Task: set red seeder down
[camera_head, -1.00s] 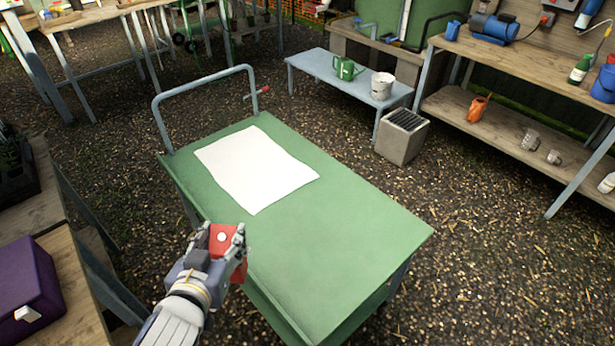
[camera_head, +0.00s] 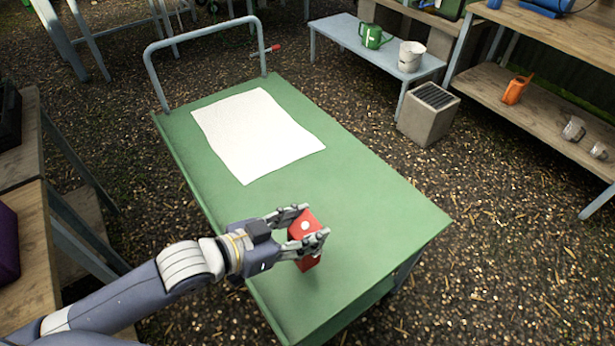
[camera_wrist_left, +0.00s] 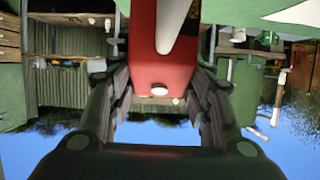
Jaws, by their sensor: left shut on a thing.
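The red seeder (camera_head: 306,229) is a small red box with a white round knob. My left gripper (camera_head: 306,227) is shut on it, with one finger on each side. The seeder is over the near part of the green cart top (camera_head: 376,203); I cannot tell whether it touches the surface. In the left wrist view the red seeder (camera_wrist_left: 163,70) fills the middle between the fingers, with a white stripe and a white knob on it. My right gripper is not in view.
A white sheet (camera_head: 257,135) lies flat on the far part of the cart top. The cart has a grey push handle (camera_head: 205,32) at its far end. The cart top right of the seeder is clear. A wooden bench (camera_head: 25,270) stands at the left.

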